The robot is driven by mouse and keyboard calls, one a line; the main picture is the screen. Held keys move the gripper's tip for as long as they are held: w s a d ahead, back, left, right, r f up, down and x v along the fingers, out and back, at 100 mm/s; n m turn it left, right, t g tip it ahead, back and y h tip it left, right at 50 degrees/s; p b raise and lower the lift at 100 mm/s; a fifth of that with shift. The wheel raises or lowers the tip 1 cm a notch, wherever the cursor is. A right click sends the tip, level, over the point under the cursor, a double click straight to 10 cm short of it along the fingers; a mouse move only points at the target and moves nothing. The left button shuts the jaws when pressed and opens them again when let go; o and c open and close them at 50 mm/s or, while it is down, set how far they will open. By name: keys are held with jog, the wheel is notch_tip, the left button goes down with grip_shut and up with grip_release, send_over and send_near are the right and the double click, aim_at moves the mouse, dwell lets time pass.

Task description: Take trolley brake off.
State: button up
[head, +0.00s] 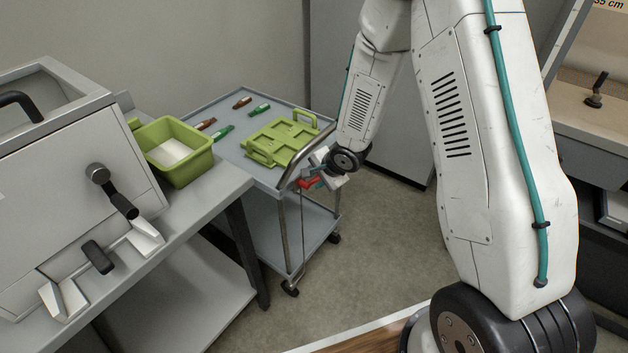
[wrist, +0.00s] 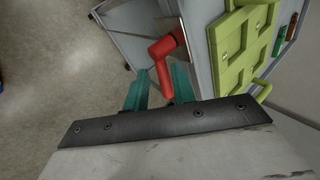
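The grey trolley (head: 228,150) stands beside the bench, with a bent metal handle rail at its right end. Its red brake lever (head: 309,183) is at that end below the rail, partly hidden by my gripper (head: 316,172). In the wrist view the red lever (wrist: 161,49) is bent, with one arm joining a plate on the trolley and the other pointing toward my gripper (wrist: 160,72). The two teal fingers are apart, and the lever's free arm lies between them. A gap shows on the left finger's side; I cannot tell whether the right finger touches it.
A green lid (head: 283,138) and several small bottles (head: 259,110) lie on the trolley top. A green bin (head: 178,150) stands on the grey bench (head: 215,185) at left, next to a large grey box with levers (head: 75,170). Floor right of the trolley is clear.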

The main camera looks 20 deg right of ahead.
jog(key=shift+x, duration=1)
grip_shut()
